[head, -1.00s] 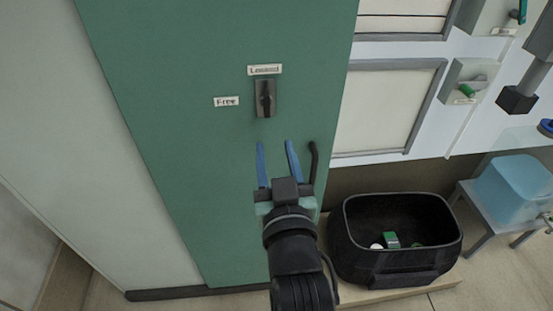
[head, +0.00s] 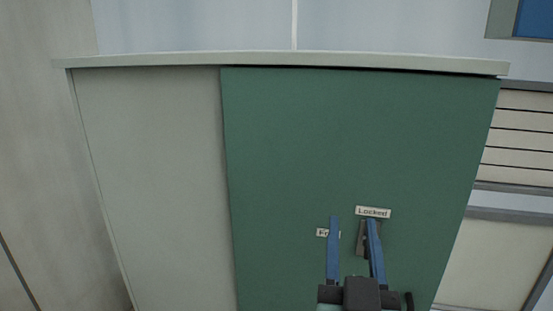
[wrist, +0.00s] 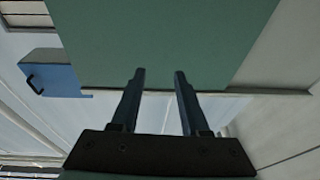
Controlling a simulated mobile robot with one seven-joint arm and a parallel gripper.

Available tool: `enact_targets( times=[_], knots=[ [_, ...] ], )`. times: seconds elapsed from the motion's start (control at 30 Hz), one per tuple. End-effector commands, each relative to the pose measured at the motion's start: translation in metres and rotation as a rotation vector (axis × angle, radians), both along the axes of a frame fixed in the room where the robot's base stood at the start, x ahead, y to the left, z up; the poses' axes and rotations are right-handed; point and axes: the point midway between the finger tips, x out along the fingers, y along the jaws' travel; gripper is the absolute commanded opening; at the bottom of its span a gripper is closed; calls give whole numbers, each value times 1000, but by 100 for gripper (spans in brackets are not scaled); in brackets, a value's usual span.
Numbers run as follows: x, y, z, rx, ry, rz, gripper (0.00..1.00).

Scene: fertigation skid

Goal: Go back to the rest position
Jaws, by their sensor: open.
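My gripper (head: 353,235) is at the bottom right of the head view, its two blue fingers apart with nothing between them. It appears in front of the green cabinet door (head: 320,150). Behind the right finger is a dark latch (head: 361,238), partly hidden. A label reading "Locked" (head: 373,212) sits above the latch, and a second label (head: 322,232), partly covered by the left finger, is to its left. In the wrist view the open fingers (wrist: 160,72) point toward the green panel (wrist: 160,40), with no object between them.
A pale grey cabinet panel (head: 150,180) adjoins the green door on the left, under a light top edge (head: 290,61). Slatted and framed wall panels (head: 520,140) stand at the right. A blue box with a dark handle (wrist: 55,78) shows in the wrist view.

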Motion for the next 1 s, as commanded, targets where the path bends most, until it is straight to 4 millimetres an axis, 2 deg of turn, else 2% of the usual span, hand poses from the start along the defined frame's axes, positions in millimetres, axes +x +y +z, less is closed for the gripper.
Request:
enact_targets(
  times=[0.03, 0.2, 0.3, 0.4, 0.5, 0.6, 1.0],
  knots=[
    [-2, 15, 49, -13, -78, 27, 45],
    [-28, 60, 168, -40, -297, 105, 45],
    [-52, 81, 224, -46, -413, 143, 45],
    [-74, 96, 263, -48, -499, 173, 45],
    [-89, 104, 286, -49, -555, 190, 45],
    [-97, 108, 295, -48, -580, 198, 45],
    [-97, 108, 296, -48, -581, 199, 45]
  ],
)
